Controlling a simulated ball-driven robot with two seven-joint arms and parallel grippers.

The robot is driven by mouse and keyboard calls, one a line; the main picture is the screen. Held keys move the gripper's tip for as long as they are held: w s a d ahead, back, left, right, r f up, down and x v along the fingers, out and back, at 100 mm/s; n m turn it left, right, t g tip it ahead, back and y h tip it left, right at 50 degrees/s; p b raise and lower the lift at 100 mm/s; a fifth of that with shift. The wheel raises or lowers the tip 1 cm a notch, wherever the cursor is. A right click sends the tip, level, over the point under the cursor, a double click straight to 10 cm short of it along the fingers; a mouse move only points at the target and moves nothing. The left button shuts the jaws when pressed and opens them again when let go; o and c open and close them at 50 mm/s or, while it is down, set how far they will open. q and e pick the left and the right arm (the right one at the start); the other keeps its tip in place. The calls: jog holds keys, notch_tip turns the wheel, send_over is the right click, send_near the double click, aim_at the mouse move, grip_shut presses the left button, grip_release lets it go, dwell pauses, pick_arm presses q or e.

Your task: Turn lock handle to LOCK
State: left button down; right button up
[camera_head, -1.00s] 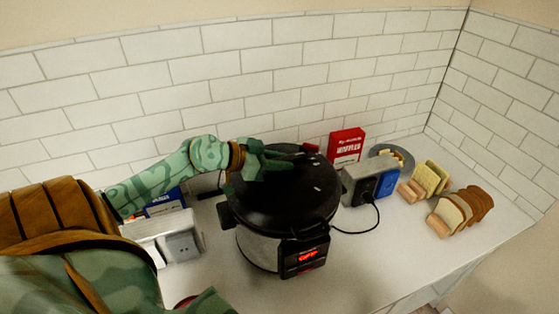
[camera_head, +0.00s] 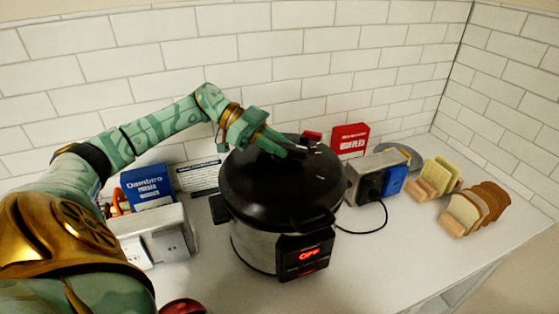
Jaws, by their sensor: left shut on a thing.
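A black and silver pressure cooker (camera_head: 265,250) stands upright on the white counter, with a round black lid (camera_head: 270,195) on it. Its front display (camera_head: 308,254) glows red and seems to read OFF. My left gripper (camera_head: 285,148) reaches in from the left and is shut at the top of the lid, on the dark lock handle (camera_head: 295,152). The fingers hide much of the handle. A small red piece (camera_head: 311,137) shows just behind it at the lid's back edge. My right gripper is not in view.
Left of the cooker are a grey outlet box (camera_head: 172,245), a blue box (camera_head: 147,188) and a card (camera_head: 199,176). On the right are another outlet box (camera_head: 368,170) with a black cord, a red box (camera_head: 350,140) and bread racks (camera_head: 435,178). The front right counter is clear.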

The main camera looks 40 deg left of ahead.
pick_arm(q)
jog(key=shift+w+f+m+g+h+b, duration=0.1)
jog(key=shift+m+g+h+b, duration=0.05)
jog(key=shift+m+g+b, duration=0.4)
jog(key=shift+w+f+m+g+h+b, duration=0.1)
jog(key=shift+m+g+h+b, duration=0.05)
jog(key=shift+m+g+b, duration=0.4)
jog(key=shift+r+m+g+b, duration=0.1)
jog(key=shift+m+g+b, duration=0.3)
jog(key=shift+m+g, duration=0.4)
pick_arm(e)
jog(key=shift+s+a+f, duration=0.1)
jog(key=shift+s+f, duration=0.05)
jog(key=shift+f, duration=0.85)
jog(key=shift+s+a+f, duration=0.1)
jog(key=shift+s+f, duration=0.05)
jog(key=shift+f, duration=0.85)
pick_arm(q)
jog(key=shift+g, duration=0.3)
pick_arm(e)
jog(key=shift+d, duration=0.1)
pick_arm(q)
jog(key=c, duration=1.2)
grip_release()
jog(key=shift+c, duration=0.2)
jog(key=shift+b+v, duration=0.6)
jog(key=shift+v, duration=3.2)
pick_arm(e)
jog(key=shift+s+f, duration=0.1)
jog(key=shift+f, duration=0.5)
